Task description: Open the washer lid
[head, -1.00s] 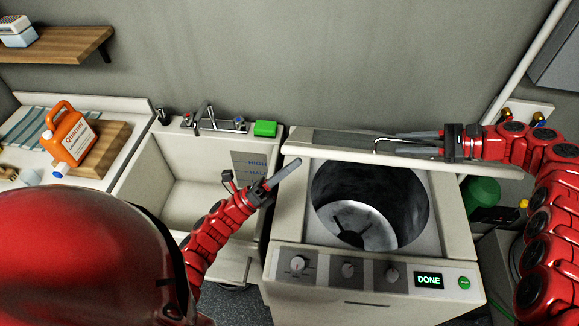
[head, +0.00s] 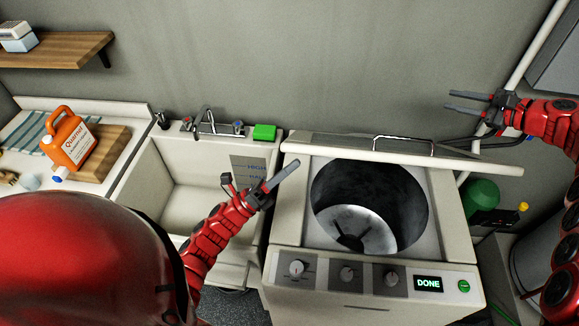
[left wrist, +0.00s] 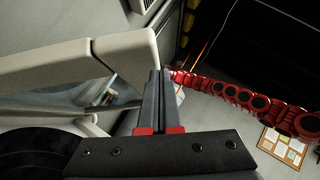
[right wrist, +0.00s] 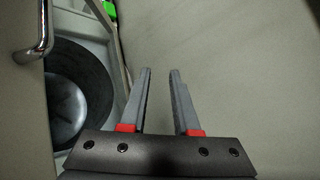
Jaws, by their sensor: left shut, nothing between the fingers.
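The washer (head: 365,315) stands at the center right with its round drum (head: 350,235) exposed and empty. Its lid (head: 350,148) is swung up at the back, with its metal handle (head: 403,141) on the lid's face. The handle also shows at the upper left of the right wrist view (right wrist: 40,35). My right gripper (head: 448,101) is open and empty, above and right of the lid, apart from the handle. My left gripper (head: 297,163) is shut and empty over the washer's left edge; its closed fingers also show in the left wrist view (left wrist: 159,72).
A sink (head: 190,205) adjoins the washer on the left, with a green block (head: 264,132) on its back ledge. A green bottle (head: 480,195) stands right of the washer. A wall shelf (head: 60,45) is at upper left.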

